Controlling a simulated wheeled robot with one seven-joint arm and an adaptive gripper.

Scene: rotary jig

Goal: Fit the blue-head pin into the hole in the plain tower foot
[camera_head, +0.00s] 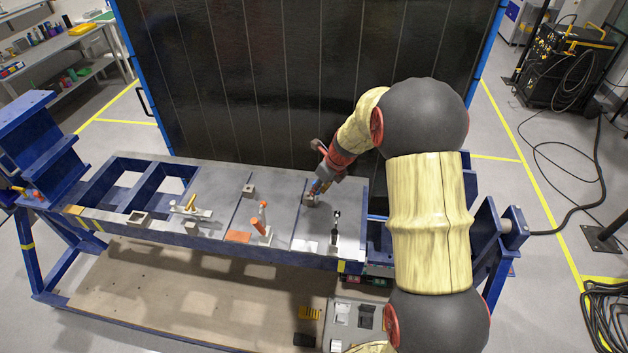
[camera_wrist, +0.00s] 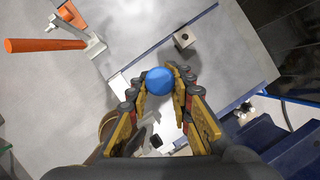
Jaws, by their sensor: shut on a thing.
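My gripper (camera_wrist: 163,84) is shut on the blue-head pin (camera_wrist: 160,80), whose round blue head shows between the fingers in the wrist view. The shank is hidden below the head. In the head view my gripper (camera_head: 316,188) is low over the right panel of the bench, close to a small grey block (camera_head: 310,201). A small block with a dark hole (camera_wrist: 184,38) stands beyond the fingertips in the wrist view, apart from the pin head there. I cannot tell for certain which block is the plain tower foot.
An orange-handled clamp (camera_head: 260,226) stands left of my gripper; its orange handle (camera_wrist: 45,45) also shows in the wrist view. A black-tipped toggle clamp (camera_head: 335,228) stands near the front edge. Other small blocks (camera_head: 248,190) (camera_head: 137,218) sit further left. A dark panel (camera_head: 300,80) rises behind.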

